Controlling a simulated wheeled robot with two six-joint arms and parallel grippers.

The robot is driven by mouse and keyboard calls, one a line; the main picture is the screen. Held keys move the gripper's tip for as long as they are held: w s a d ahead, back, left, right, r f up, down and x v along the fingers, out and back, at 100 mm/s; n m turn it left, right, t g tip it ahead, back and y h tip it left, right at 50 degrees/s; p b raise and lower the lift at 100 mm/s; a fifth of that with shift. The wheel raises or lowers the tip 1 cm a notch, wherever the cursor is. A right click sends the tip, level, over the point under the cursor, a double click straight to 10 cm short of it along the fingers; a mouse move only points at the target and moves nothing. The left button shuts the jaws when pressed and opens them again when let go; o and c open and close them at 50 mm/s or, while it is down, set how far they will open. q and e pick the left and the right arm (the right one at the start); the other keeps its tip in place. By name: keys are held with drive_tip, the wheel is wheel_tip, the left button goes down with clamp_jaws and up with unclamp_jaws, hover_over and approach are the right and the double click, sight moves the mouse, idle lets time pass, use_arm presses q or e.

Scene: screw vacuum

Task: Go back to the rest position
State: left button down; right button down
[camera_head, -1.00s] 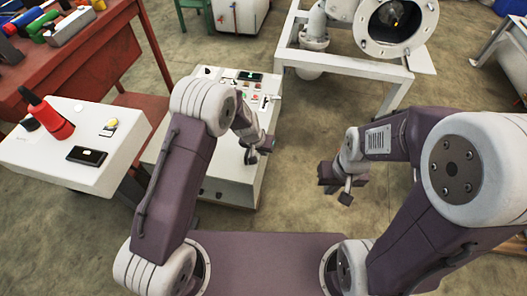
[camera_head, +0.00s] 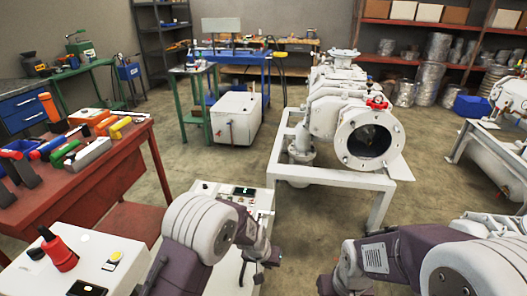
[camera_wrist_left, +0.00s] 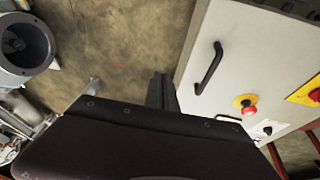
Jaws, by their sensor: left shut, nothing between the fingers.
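My left gripper (camera_head: 262,256) is in front of the white control cabinet (camera_head: 205,187), over its right side in the head view. In the left wrist view its dark fingers (camera_wrist_left: 160,92) are together with nothing between them, pointing toward the floor beside the cabinet (camera_wrist_left: 240,60). My right gripper (camera_head: 330,285) is low in the head view, partly cut off by the bottom edge and dark, so its jaws cannot be made out. No object shows in it.
A white vacuum machine (camera_head: 340,100) with a round flange stands on a white frame (camera_head: 385,195) ahead. A red bench (camera_head: 110,165) with tools is at left. A white table (camera_head: 60,278) holds a red device (camera_head: 60,255). Concrete floor (camera_head: 300,225) is bare between cabinet and frame.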

use_arm(q)
drive_tip(key=a+r+n+t, duration=0.2)
drive_tip(key=a+r+n, duration=0.1)
drive_tip(key=a+r, duration=0.95)
drive_tip(key=s+a+g+y+p, duration=0.15)
drive_tip(key=s+a, duration=0.25)
drive_tip(key=s, duration=0.5)
drive_tip(key=s+a+g+y+p, duration=0.1)
drive_tip(key=s+a+g, duration=0.2)
drive_tip(key=s, duration=0.6)
wheel_tip(320, 180, up, 21)
drive_tip(key=p, duration=2)
drive_tip(key=shift+w+a+f, duration=0.15)
drive_tip(key=shift+w+f, duration=0.05)
